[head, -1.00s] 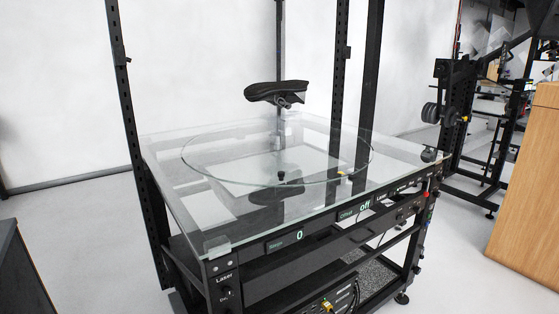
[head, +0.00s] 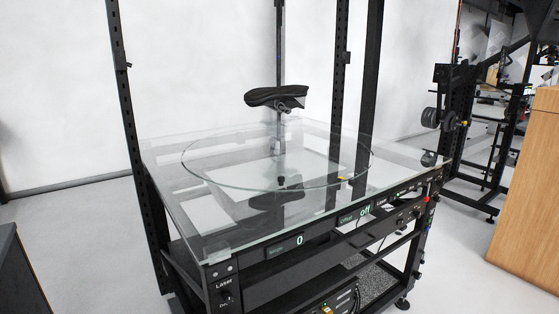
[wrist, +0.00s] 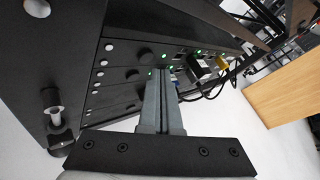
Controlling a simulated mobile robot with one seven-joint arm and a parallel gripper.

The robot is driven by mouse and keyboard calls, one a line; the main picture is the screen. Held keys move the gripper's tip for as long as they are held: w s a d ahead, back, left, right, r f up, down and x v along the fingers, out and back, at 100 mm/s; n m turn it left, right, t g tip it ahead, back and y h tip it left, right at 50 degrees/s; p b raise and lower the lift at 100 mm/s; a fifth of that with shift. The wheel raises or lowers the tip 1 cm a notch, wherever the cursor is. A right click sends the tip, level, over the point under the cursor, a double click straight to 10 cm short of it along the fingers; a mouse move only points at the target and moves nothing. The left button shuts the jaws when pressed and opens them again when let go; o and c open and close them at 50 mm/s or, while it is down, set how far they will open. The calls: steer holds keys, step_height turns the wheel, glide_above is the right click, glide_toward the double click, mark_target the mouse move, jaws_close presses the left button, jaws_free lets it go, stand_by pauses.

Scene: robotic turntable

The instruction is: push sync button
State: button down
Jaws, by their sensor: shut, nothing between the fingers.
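The turntable rig is a black frame with a round glass disc (head: 225,174) on a glass top. Its front panel carries a display reading 0 (head: 300,240) and one reading off (head: 365,210). A small red control (head: 426,198) is near the panel's right end. I cannot tell which control is the sync button; its label is not readable. In the wrist view, my gripper (wrist: 163,72) is shut and empty, its grey fingers together. The fingertips appear in front of stacked black devices (wrist: 125,75) with knobs and green lights; whether they touch is unclear. My gripper is out of the head view.
A dark shoe-like object (head: 275,97) appears above the disc. Cables (wrist: 215,88) hang from the devices right of my fingertips. A black frame leg with a metal foot (wrist: 55,118) is at left. A wooden cabinet (head: 530,195) stands at right, with pale floor between.

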steer(key=shift+w, duration=0.1)
stand_by(0.4)
steer(key=shift+w+a, duration=0.25)
steer(key=shift+w, duration=0.05)
steer(key=shift+w+a, duration=0.25)
steer(key=shift+w, duration=0.1)
stand_by(0.6)
steer(key=shift+s+d, duration=0.1)
steer(key=shift+s, duration=0.05)
steer(key=shift+s+d+p, duration=0.4)
steer(key=shift+s+p, duration=0.2)
steer(key=s+d+p, duration=0.3)
steer(key=s, duration=0.2)
steer(key=shift+d, duration=0.2)
stand_by(0.4)
